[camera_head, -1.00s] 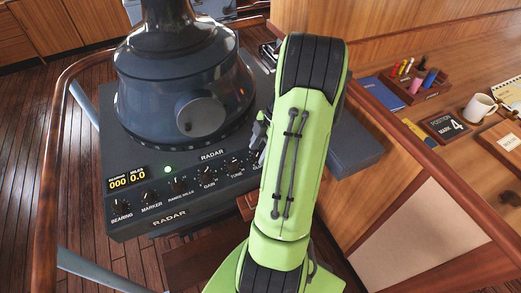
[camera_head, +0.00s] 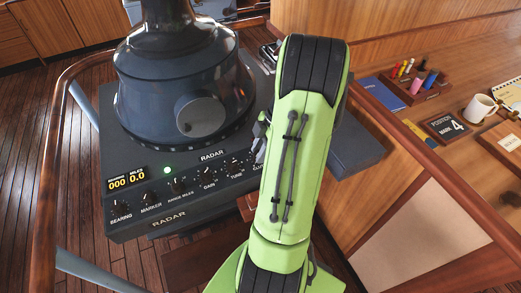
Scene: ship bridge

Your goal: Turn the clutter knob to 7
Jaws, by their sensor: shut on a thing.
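The radar console (camera_head: 130,225) stands left of my arm, with a row of black knobs on its sloped front panel. The bearing, marker, range, gain and tune knobs show. The clutter knob is at the right end of the row, hidden behind my green arm; only the start of its label shows at the arm's edge. Part of my gripper (camera_head: 259,140) shows as a grey shape beside the arm at the panel's right end. It is shut at the clutter knob's place; its fingertips and the knob's setting cannot be made out.
The console's dark hood (camera_head: 185,85) rises behind the knobs. A wooden rail (camera_head: 46,200) curves around the left side.

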